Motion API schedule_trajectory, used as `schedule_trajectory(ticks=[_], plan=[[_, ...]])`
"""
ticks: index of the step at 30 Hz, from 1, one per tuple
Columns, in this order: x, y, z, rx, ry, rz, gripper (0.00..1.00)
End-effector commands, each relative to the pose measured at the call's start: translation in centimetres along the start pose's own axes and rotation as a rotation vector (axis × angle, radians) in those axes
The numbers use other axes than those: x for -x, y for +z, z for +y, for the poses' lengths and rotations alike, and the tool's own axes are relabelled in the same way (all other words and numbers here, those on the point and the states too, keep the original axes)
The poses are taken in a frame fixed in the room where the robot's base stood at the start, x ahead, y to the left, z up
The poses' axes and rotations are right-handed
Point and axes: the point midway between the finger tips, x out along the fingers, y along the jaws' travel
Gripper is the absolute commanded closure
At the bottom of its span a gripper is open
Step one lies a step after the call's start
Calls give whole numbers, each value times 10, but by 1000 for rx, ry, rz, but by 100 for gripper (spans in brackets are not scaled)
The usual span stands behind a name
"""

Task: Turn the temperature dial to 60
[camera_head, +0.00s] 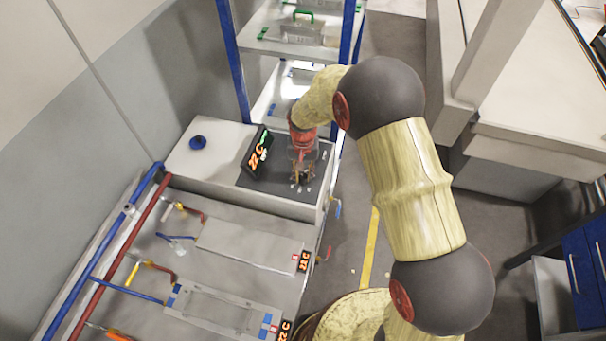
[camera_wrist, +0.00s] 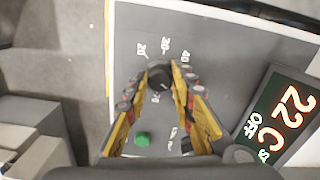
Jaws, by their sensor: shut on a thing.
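The temperature dial (camera_wrist: 160,76) is a small round black knob on a dark grey panel (camera_wrist: 215,50). The printed marks 20, 30 and 40 show beyond it in the wrist view; other marks are partly hidden by my fingers. My gripper (camera_wrist: 160,84) points at the panel, its yellow-and-black fingers closed on the dial from both sides. Which mark the dial points to is too small to tell. The tilted black display (camera_wrist: 283,115) beside the panel reads 22 C, with OFF below. In the head view my gripper (camera_head: 301,176) hides the dial.
A green button (camera_wrist: 142,138) sits between my fingers' bases, with another dark knob (camera_wrist: 188,144) near the right finger. A blue knob (camera_head: 198,142) stands on the white housing (camera_head: 185,165). Pipes and valves (camera_head: 150,270) lie at lower left; a shelf rack rises behind.

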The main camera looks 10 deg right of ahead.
Motion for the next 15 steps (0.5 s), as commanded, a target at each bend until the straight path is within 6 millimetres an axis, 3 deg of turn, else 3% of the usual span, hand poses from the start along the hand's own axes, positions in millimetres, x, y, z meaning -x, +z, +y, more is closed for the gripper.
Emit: schedule_trajectory(ticks=[15], plan=[[0,0,0,-192,0,0,100]])
